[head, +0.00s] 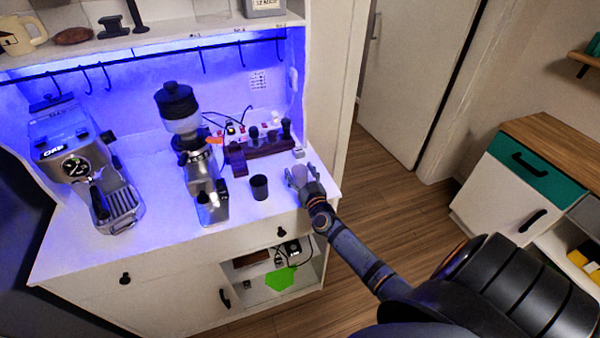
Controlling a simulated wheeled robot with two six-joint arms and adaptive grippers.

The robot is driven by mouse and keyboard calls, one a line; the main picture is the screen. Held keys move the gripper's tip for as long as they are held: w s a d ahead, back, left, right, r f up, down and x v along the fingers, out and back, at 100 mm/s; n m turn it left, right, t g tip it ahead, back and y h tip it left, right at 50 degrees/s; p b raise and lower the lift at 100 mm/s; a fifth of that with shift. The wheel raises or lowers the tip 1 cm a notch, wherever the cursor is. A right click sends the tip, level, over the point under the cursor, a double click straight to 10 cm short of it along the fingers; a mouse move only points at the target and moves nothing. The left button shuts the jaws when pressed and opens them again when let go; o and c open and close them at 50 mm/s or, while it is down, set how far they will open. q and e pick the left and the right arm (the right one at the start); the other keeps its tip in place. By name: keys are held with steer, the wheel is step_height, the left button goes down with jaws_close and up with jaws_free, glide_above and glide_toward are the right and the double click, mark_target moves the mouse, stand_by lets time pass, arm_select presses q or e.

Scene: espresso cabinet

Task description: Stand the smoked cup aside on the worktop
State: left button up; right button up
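A dark, smoky-grey cup (260,187) stands upright on the white worktop (165,231), near its front edge and right of the grinder. My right gripper (300,174) is at the right end of the worktop, to the right of the dark cup and apart from it. Its fingers are spread around a small pale greyish thing, perhaps another cup; I cannot tell whether they press on it. My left gripper is not in view.
An espresso machine (75,150) stands at the left and a grinder (185,130) in the middle. A dark wooden stand (268,149) with tamping tools is behind the cup. Bare worktop lies between machine and grinder. Hooks hang under the shelf.

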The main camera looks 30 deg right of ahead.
steer(key=shift+r, duration=0.2)
steer(key=shift+s+a, duration=0.1)
steer(key=shift+s, duration=0.25)
steer(key=v, duration=1.1)
steer(key=shift+s+p, duration=0.15)
steer(key=shift+p, duration=0.3)
